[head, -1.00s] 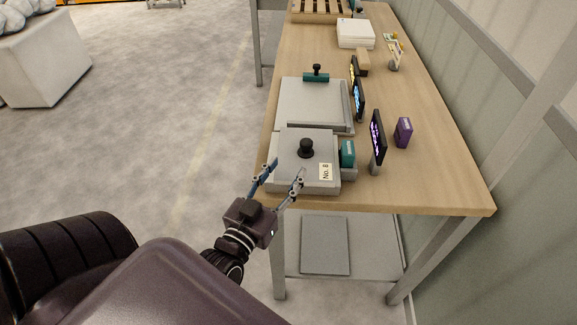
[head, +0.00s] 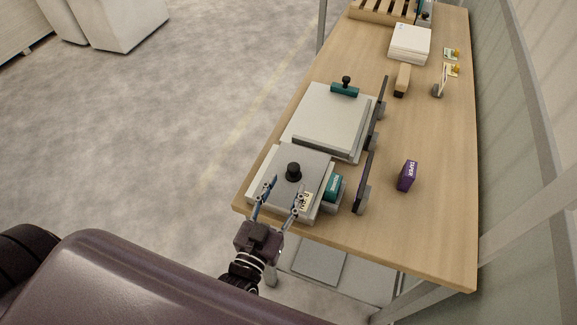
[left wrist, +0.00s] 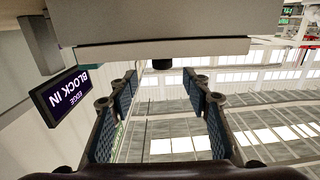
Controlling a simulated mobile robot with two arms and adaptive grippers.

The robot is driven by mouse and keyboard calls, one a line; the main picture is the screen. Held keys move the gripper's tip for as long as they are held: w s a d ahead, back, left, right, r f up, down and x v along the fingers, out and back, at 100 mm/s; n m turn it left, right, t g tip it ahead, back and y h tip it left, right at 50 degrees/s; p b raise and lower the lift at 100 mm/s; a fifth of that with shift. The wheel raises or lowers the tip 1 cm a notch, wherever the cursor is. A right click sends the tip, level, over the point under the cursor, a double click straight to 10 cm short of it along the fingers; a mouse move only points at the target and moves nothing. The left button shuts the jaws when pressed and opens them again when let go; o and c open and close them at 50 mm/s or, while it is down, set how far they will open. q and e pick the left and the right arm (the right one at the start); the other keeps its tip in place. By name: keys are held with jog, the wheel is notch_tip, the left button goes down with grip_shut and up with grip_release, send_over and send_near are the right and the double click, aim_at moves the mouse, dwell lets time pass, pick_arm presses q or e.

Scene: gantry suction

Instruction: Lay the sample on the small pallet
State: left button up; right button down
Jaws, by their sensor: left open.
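Which item is the sample I cannot tell for sure. A small slatted wooden pallet (head: 372,12) lies at the far end of the bench. My left gripper (head: 288,187) is open over the near grey unit. The unit's grey top plate (head: 312,163) has an upright black knob (head: 293,170) and a number label (head: 305,201). The knob stands just past my fingertips, between their lines. In the left wrist view the open fingers (left wrist: 160,76) frame the dark knob (left wrist: 162,64), under a grey slab edge (left wrist: 150,47). My right gripper is not in view.
A second grey unit (head: 325,117) with a teal handle (head: 344,90) stands behind. A teal block (head: 333,187), dark screens (head: 364,180) and a purple box (head: 408,176) stand to the right. A white stack (head: 410,43) lies farther back. The bench's right side (head: 430,220) is mostly bare.

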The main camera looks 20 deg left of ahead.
aim_at(291, 172)
pick_arm(q)
jog(key=shift+w+a+r+p, duration=0.1)
jog(key=shift+w+a+p, duration=0.1)
jog(key=shift+w, duration=0.3)
jog(key=shift+w+a+r+p, duration=0.1)
jog(key=shift+w+p, duration=0.05)
jog(key=shift+w, duration=0.35)
jog(key=w, duration=0.1)
jog(key=w+p, duration=0.1)
jog(key=w, duration=0.2)
jog(key=shift+w+d+f+p, duration=0.15)
jog(key=shift+d+p, duration=0.1)
jog(key=shift+p, duration=0.15)
jog(key=shift+w+f, duration=0.1)
jog(key=shift+w, duration=0.4)
jog(key=c, duration=1.2)
grip_shut()
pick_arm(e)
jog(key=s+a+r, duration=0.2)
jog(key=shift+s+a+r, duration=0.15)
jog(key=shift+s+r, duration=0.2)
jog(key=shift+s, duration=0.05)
